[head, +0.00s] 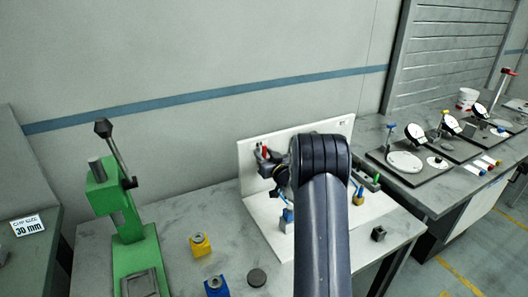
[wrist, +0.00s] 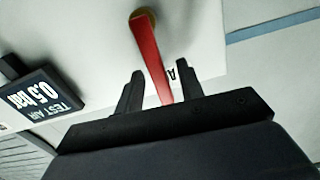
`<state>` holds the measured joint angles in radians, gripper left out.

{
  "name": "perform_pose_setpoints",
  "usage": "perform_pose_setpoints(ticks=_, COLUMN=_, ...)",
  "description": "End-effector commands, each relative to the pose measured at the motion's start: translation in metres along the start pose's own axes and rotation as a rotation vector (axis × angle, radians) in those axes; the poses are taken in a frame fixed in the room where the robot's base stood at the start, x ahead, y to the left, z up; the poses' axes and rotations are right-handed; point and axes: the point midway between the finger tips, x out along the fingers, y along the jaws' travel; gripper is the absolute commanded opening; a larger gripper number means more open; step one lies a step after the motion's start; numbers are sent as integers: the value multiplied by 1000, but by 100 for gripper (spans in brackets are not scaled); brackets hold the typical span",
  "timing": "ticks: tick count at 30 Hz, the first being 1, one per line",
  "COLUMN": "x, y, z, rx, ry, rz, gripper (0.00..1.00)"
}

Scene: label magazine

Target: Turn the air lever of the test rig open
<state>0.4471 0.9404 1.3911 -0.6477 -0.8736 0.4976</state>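The red air lever (wrist: 152,57) shows in the wrist view, hanging from a brass-coloured pivot (wrist: 143,15) on the white panel (wrist: 85,35). Its free end reaches down between the two fingers of my gripper (wrist: 160,71). The fingers are apart, one on each side of the lever, with a visible gap on both sides. In the head view my gripper (head: 266,158) is small and dark in front of the white rig panel (head: 335,130), with a bit of red beside it. My arm hides much of the rig there.
A dark display (wrist: 42,97) reading "TEST AIR 0.5 bar" is left of the lever. A green press (head: 130,245), a yellow block (head: 200,245), a blue block (head: 216,286) and a dark disc (head: 257,277) stand on the bench. Dial gauges stand on the right bench (head: 435,200).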

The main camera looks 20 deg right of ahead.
Motion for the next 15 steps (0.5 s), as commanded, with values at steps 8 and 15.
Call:
perform_pose_setpoints(ticks=8, x=8, y=0, z=0, rx=0, ry=0, rz=0, gripper=36)
perform_pose_setpoints(ticks=15, x=7, y=0, z=0, rx=0, ry=0, rz=0, gripper=28)
